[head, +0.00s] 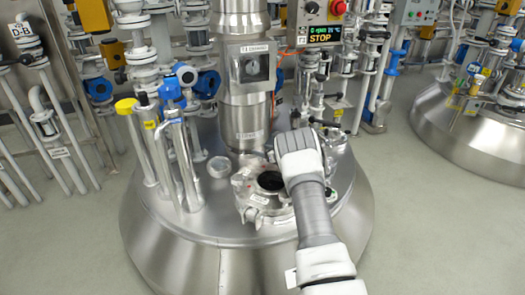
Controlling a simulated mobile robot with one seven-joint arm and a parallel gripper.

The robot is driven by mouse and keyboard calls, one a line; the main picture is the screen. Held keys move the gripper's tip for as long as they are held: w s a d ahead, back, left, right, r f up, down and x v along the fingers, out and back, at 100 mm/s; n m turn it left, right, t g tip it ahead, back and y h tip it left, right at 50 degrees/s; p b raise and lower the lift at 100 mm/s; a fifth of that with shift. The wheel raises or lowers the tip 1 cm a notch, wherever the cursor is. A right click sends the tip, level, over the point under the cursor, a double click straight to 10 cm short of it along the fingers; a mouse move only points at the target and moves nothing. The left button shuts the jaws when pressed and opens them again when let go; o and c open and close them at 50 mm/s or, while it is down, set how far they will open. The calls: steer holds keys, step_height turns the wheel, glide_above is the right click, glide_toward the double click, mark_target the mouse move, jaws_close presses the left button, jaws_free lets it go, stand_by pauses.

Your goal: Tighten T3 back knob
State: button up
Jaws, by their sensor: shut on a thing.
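The steel reactor vessel (185,232) stands in the middle of the head view, with a label on its central column (242,95) that seems to include T3. On its domed top is a round manway (249,206) with a dark centre and clamp fittings around its rim. My gripper (296,150) is over the back right side of this manway, reaching in from the lower right. Its fingers are hidden behind its own housing. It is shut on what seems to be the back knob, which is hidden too. A front clamp fitting (258,198) shows uncovered.
Upright steel pipes, one with a yellow cap (126,106), stand left of the manway. The thick central column rises just behind it. A control box with a red button (338,8) and a STOP display (324,34) is at the back. Another vessel (470,135) stands right, beyond clear floor.

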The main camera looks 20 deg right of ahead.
steer(key=shift+a+m+h, duration=0.1)
steer(key=shift+m+h, duration=0.2)
steer(key=shift+h, duration=0.1)
steer(key=m+h, duration=0.3)
steer(key=shift+a+h, duration=0.3)
steer(key=shift+a, duration=0.05)
steer(key=m+h, duration=0.3)
steer(key=h, duration=0.1)
steer(key=shift+a+f+m, duration=0.1)
steer(key=shift+a+m, duration=0.15)
steer(key=shift+m, duration=0.15)
steer(key=m+g+h, duration=0.2)
steer(key=m+h, duration=0.2)
steer(key=shift+w+a+g+h, duration=0.15)
steer(key=shift+w+g+h, duration=0.1)
steer(key=shift+g+h, duration=0.15)
steer(key=shift+w+m+g+h, duration=0.1)
steer(key=shift+m+g+h, duration=0.65)
steer(key=shift+m, duration=0.35)
steer(key=shift+w+r+m+g+h, duration=0.1)
steer(key=shift+r+m+g+h, duration=0.1)
steer(key=shift+m+g+h, duration=0.8)
steer(key=shift+g+y, duration=0.25)
steer(key=o, duration=1.4)
steer(key=shift+c, duration=0.2)
